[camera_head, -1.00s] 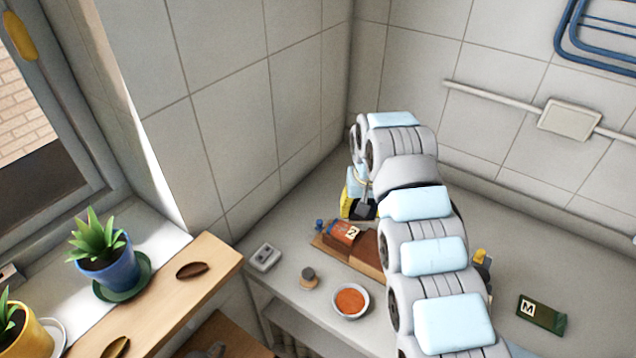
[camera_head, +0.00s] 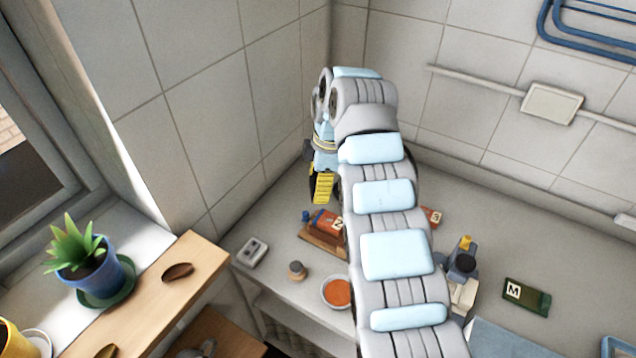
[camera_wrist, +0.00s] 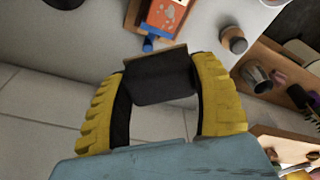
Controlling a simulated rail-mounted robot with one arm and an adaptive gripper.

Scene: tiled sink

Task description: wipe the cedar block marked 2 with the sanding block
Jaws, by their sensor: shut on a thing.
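The cedar block marked 2 (camera_head: 324,221) is reddish-orange with a white label. It lies on a brown wooden board (camera_head: 318,243) with a blue knob at its left end. The block also shows at the top of the wrist view (camera_wrist: 163,14), with pale spots on its face. My gripper (camera_head: 322,190) is above and behind the block in the head view. In the wrist view my gripper (camera_wrist: 155,82) is shut on the sanding block (camera_wrist: 163,84), a dark block with a thin brown edge. The sanding block appears apart from the cedar block.
Another reddish block marked 3 (camera_head: 432,215) is partly behind my arm. A bowl of orange stuff (camera_head: 337,292), a small round-topped stopper (camera_head: 297,270) and a grey box (camera_head: 252,252) stand in front. A green block marked M (camera_head: 526,296) lies right. Tiled walls close the back.

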